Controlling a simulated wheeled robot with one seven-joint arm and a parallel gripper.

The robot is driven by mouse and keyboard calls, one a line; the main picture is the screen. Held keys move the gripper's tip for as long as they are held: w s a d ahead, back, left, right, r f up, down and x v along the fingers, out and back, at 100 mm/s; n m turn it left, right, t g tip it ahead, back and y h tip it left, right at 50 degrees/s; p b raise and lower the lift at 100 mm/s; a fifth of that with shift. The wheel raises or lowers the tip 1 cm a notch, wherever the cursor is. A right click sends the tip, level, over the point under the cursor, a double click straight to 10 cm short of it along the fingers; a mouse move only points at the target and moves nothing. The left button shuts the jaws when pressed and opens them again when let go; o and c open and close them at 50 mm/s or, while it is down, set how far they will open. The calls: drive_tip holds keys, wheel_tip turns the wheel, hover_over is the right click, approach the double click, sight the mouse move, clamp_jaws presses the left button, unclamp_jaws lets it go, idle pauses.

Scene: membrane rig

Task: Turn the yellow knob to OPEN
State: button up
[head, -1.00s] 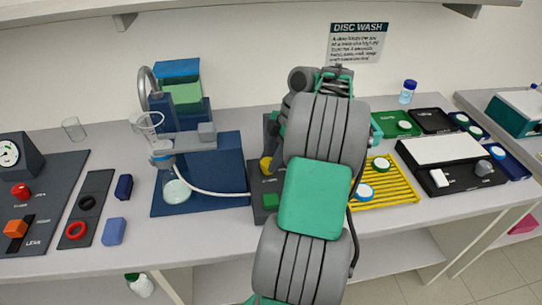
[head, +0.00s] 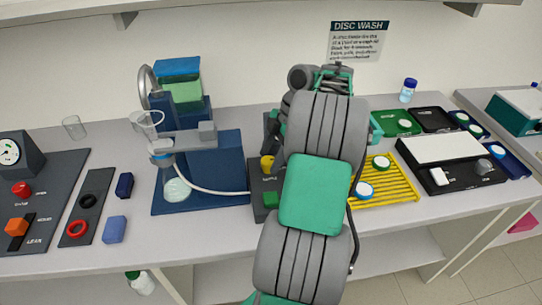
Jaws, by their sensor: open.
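The yellow knob (head: 267,164) is on a dark panel (head: 258,206) right of the blue pump stand, above a green button (head: 271,199). Its right side is close to my arm, and its label is too small to read. My arm fills the middle of the head view and hides most of my gripper (head: 277,148). Only a grey part of it shows beside and above the knob; the jaws are open. I cannot tell whether a finger touches the knob.
The blue stand (head: 215,165) with a glass funnel and a white tube is left of the knob. A yellow rack (head: 398,192) with capped discs is right of my arm. A leak panel (head: 50,205) is at far left. The front bench strip is mostly clear.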

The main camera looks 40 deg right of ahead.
drive_tip(key=shift+r, duration=0.1)
drive_tip(key=p+v, duration=0.5)
drive_tip(key=v, duration=0.2)
drive_tip(key=shift+r, duration=0.25)
drive_tip(key=shift+d, duration=0.15)
